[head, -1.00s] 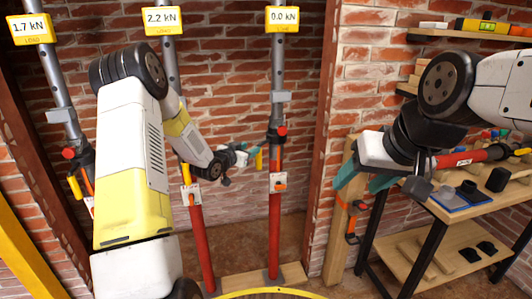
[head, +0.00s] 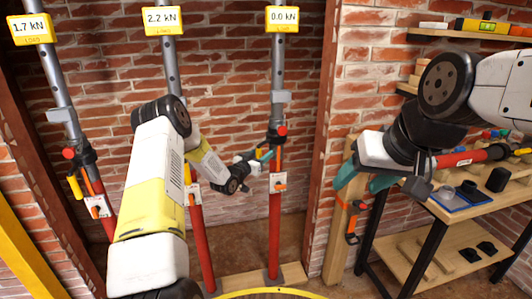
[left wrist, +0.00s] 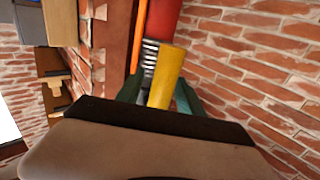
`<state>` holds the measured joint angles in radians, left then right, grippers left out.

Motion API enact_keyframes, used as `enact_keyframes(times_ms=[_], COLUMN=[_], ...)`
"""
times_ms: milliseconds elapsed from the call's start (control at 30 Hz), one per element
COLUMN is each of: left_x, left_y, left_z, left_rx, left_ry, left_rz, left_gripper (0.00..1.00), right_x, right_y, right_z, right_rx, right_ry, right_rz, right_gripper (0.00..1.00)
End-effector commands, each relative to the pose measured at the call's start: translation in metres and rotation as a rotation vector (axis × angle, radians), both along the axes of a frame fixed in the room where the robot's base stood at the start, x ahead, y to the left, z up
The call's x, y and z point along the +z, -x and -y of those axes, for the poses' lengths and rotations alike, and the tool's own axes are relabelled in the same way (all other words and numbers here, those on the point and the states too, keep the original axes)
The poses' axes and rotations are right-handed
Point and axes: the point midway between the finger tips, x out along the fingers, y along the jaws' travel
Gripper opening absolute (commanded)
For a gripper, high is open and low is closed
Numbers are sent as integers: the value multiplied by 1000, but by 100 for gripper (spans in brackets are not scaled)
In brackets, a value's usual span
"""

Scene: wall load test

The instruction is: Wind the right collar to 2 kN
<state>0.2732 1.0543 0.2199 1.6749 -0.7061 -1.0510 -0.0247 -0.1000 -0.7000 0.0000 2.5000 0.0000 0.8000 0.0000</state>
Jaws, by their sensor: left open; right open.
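The right prop (head: 275,225) is a red tube with a grey upper tube, and its load sign (head: 282,18) reads 0.0 kN. Its dark collar (head: 275,138) has a red knob. My left gripper (head: 264,157) is at the collar's left side, just below it. In the left wrist view the yellow handle (left wrist: 167,77) lies between my two teal fingers, which are open; contact cannot be told. In the head view my gripper largely hides this handle. My right gripper (head: 364,180) is open and empty, in front of the wooden post and the bench.
The middle prop's sign (head: 163,21) reads 2.2 kN and the left prop's sign (head: 31,28) reads 1.7 kN. My left arm passes in front of the middle prop. A workbench (head: 455,212) with tools stands at the right, beside a brick pier (head: 355,80).

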Motion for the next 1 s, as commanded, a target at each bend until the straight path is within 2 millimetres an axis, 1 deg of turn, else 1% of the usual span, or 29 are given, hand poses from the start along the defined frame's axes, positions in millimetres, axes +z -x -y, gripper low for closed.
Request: enact_keyframes(times_ms=[267, 300, 367, 400, 467, 500, 1000], left_x=[0, 0, 0, 0, 0, 0, 0], left_y=[-3, -2, -2, -2, -2, -2, -2], left_z=[1, 1, 1, 1, 1, 1, 1], left_rx=[0, 0, 0, 0, 0, 0, 1], left_ry=[0, 0, 0, 0, 0, 0, -1], left_rz=[0, 0, 0, 0, 0, 0, 0], left_gripper=[44, 40, 29, 21, 9, 1, 0], right_x=[0, 0, 0, 0, 0, 0, 0], right_y=[0, 0, 0, 0, 0, 0, 0], right_z=[0, 0, 0, 0, 0, 0, 0], right_rx=[0, 0, 0, 0, 0, 0, 0], right_ry=[0, 0, 0, 0, 0, 0, 0], right_rz=[0, 0, 0, 0, 0, 0, 0], right_gripper=[57, 57, 57, 57, 57, 57, 57])
